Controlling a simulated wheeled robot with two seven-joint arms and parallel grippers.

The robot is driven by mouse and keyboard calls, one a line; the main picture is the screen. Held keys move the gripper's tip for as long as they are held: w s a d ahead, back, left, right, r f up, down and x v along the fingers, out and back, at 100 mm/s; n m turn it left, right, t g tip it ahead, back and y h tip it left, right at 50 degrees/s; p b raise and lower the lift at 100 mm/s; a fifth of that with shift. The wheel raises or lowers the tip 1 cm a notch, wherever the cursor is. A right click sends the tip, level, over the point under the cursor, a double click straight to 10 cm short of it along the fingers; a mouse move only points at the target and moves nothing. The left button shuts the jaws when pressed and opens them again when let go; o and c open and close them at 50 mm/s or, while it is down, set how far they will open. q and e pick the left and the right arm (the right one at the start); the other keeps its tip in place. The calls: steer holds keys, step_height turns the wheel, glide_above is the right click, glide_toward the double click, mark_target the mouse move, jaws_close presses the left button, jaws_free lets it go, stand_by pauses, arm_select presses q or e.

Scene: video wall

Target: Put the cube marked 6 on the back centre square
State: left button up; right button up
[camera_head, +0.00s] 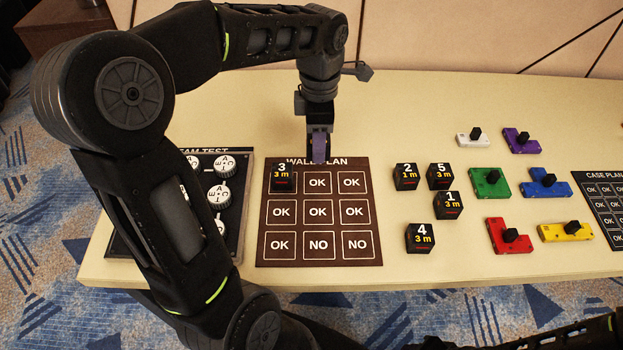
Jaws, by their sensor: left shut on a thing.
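The cubes marked 1 to 5 all show elsewhere, so I take the held thing as the cube marked 6. The back centre square (317,183) reads OK and lies bare just in front of the fingertips. The cube marked 3 (283,180) sits on the back left square. My right gripper is not in view.
The cubes marked 2 (406,178), 5 (439,177), 1 (447,206) and 4 (420,238) stand right of the board. A board with white round pieces (235,215) is partly behind my left arm.

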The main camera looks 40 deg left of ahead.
arm_select(q)
steer(key=shift+f, duration=0.1)
glide_above(318, 183)
steer(key=shift+f, duration=2.4)
steer(key=shift+f, duration=2.5)
steer(key=shift+f+b, duration=0.15)
steer(key=shift+b, duration=0.2)
steer(key=o, duration=1.4)
